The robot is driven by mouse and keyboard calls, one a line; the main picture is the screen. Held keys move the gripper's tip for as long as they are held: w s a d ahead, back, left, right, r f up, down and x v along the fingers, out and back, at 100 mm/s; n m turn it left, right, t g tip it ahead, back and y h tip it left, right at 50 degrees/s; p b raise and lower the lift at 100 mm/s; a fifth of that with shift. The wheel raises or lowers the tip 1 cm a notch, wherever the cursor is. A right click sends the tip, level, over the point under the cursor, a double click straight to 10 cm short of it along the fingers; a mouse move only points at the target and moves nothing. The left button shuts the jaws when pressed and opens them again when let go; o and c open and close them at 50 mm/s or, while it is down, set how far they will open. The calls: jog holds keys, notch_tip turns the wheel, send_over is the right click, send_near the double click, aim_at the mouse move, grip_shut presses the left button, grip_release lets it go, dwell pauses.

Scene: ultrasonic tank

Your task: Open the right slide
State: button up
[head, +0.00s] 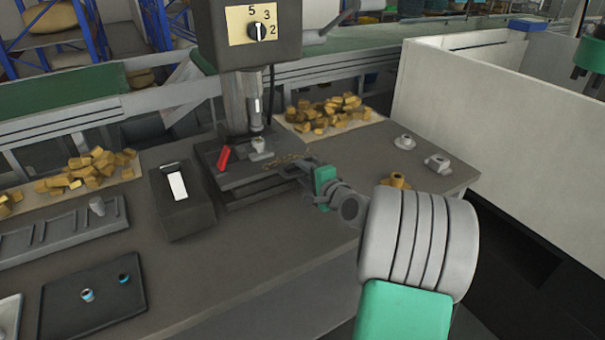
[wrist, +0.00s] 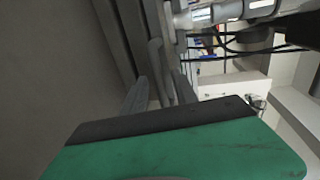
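The machine with the numbered dial (head: 257,30) stands at the back of the workbench. Its dark slide base (head: 240,185) lies under the spindle, and which part is the right slide is not clear. My gripper (head: 297,172) reaches in from the right, its fingertips at the right side of this base. In the wrist view, my gripper's two grey fingers (wrist: 160,92) lie on either side of a grey bar (wrist: 156,62) beside the dark base edge. The fingers are close to the bar; whether they grip it is not clear.
A red lever (head: 223,158) and a small metal part (head: 258,148) are on the base. A black box (head: 181,200) stands to the left. Loose metal parts (head: 404,141) lie to the right, near a white partition (head: 470,110).

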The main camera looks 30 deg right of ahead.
jog(key=shift+w, duration=0.45)
jog(key=shift+c, duration=0.2)
grip_shut()
dwell(0.9)
